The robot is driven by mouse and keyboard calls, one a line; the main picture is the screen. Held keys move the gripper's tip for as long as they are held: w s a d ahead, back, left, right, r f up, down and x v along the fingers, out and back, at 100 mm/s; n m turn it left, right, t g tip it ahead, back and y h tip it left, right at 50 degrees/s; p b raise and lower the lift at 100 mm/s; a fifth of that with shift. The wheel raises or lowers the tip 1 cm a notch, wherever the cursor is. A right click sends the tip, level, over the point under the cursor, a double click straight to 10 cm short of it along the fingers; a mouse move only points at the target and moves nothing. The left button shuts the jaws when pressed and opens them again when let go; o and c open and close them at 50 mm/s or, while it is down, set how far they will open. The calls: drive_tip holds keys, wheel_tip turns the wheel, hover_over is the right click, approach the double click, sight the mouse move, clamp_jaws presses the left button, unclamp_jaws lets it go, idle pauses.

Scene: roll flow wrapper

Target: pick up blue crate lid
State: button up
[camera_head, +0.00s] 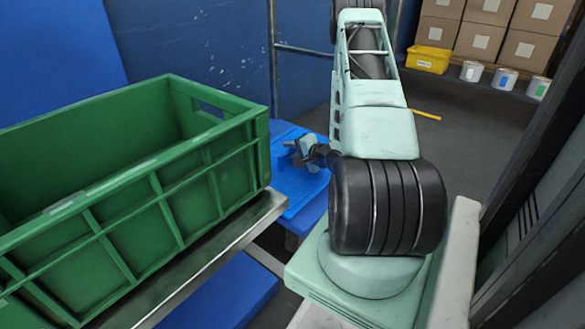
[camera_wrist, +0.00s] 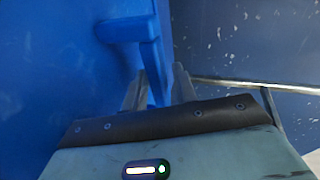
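The blue crate lid (camera_head: 303,187) is partly visible in the head view, just right of the green crate and partly behind my arm. My gripper (camera_head: 303,152) is over it, small and partly hidden by my arm. In the wrist view, a large blue surface, which looks like the lid (camera_wrist: 60,70), fills the left. A blue rim or rib (camera_wrist: 154,62) runs down between the two fingers of my gripper (camera_wrist: 159,82). The fingers are apart, one on each side of this rib. I cannot tell whether they press on it.
A large green crate (camera_head: 205,200) stands on a metal-edged surface (camera_head: 225,245) at the left, close to my gripper. A metal rail (camera_head: 303,50) and blue wall are behind. Cardboard boxes (camera_head: 480,42), a yellow bin (camera_head: 428,59) and white cans (camera_head: 504,78) stand at the back right.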

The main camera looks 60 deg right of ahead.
drive_tip(key=shift+x, duration=0.95)
clamp_jaws()
drive_tip(key=shift+r, duration=0.1)
